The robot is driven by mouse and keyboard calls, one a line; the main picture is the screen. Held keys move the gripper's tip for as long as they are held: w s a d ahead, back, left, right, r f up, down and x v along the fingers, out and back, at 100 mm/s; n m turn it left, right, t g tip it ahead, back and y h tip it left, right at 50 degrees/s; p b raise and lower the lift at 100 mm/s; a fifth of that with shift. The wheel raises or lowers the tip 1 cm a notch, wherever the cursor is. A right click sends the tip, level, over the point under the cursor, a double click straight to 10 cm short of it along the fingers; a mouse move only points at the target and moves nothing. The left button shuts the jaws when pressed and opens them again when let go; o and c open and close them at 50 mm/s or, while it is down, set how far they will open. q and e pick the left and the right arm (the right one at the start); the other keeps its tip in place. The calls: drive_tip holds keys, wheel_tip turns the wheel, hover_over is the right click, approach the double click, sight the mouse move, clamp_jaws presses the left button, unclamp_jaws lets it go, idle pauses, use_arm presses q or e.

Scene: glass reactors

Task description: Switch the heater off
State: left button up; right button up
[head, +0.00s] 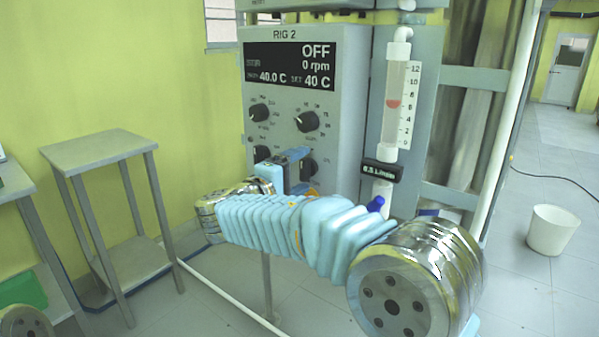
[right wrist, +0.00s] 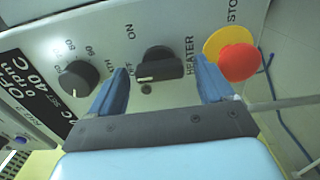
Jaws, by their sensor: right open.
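The heater switch (right wrist: 160,66) is a black rotary knob with a pale line on it, beside the word HEATER in the right wrist view. My left gripper is not in view.
A red stop button (right wrist: 238,62) on a yellow base sits right of the fingers. The display (head: 290,72) reads OFF, 0 rpm and 40 C. A flow meter (head: 397,100) stands right of the box. A small table (head: 95,148) is at left, a white bin (head: 552,230) at right.

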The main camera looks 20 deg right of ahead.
drive_tip(key=b+v, duration=0.1)
drive_tip(key=v, duration=1.2)
drive_tip(key=shift+s+a+b, duration=0.15)
drive_tip(key=shift+b, duration=0.15)
